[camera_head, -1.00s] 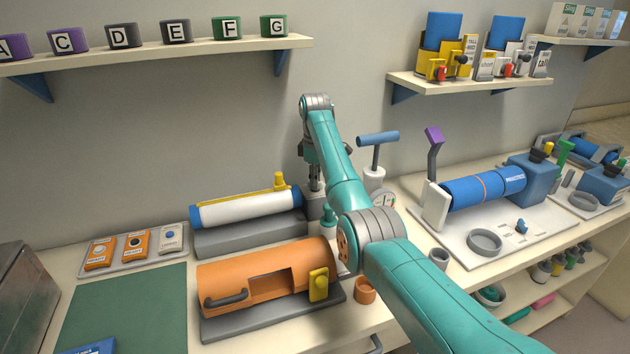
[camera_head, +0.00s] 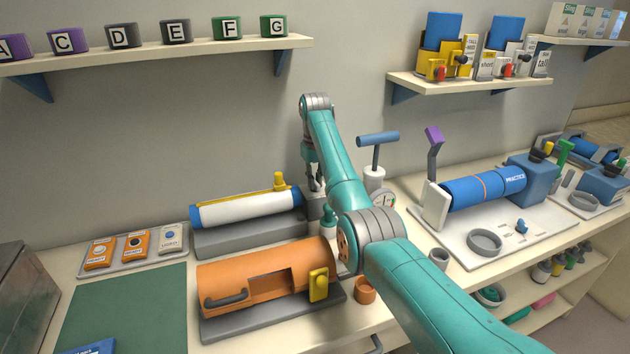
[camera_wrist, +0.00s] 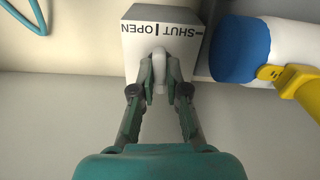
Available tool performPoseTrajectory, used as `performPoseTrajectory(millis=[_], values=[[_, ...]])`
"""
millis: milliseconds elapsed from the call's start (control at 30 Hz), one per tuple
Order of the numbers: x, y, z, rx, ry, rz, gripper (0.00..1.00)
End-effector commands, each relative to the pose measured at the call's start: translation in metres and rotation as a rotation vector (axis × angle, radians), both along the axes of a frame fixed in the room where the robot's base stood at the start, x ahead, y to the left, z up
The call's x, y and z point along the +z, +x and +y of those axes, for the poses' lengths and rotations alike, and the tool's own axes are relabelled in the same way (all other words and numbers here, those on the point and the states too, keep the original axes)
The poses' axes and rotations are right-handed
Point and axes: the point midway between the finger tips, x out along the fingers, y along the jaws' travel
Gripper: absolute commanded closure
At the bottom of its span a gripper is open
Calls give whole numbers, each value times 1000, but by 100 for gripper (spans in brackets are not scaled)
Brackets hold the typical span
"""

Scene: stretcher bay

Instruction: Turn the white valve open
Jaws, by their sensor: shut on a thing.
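In the wrist view a pale block (camera_wrist: 185,57) carries the words SHUT and OPEN on its top, with a dark line between them. The white valve (camera_wrist: 159,64) is a small upright-looking handle on the block, close to that line. My gripper (camera_wrist: 159,78) is shut on the handle, one finger on each side. In the head view my gripper (camera_head: 314,180) points down at the grey block (camera_head: 315,206) behind my arm. The fingers and arm hide the handle there, and the exact angle of the handle is hard to tell.
An orange cylinder (camera_head: 265,273) lies in front. A blue-handled pump (camera_head: 376,155) and a round gauge (camera_head: 384,200) stand to the right.

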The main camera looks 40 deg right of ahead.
Motion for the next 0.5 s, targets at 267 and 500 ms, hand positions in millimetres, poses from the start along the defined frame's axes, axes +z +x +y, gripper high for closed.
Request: performPoseTrajectory(millis=[267, 500], values=[[0, 0, 0, -103, 0, 1, 100], [0, 0, 0, -130, 0, 1, 100]])
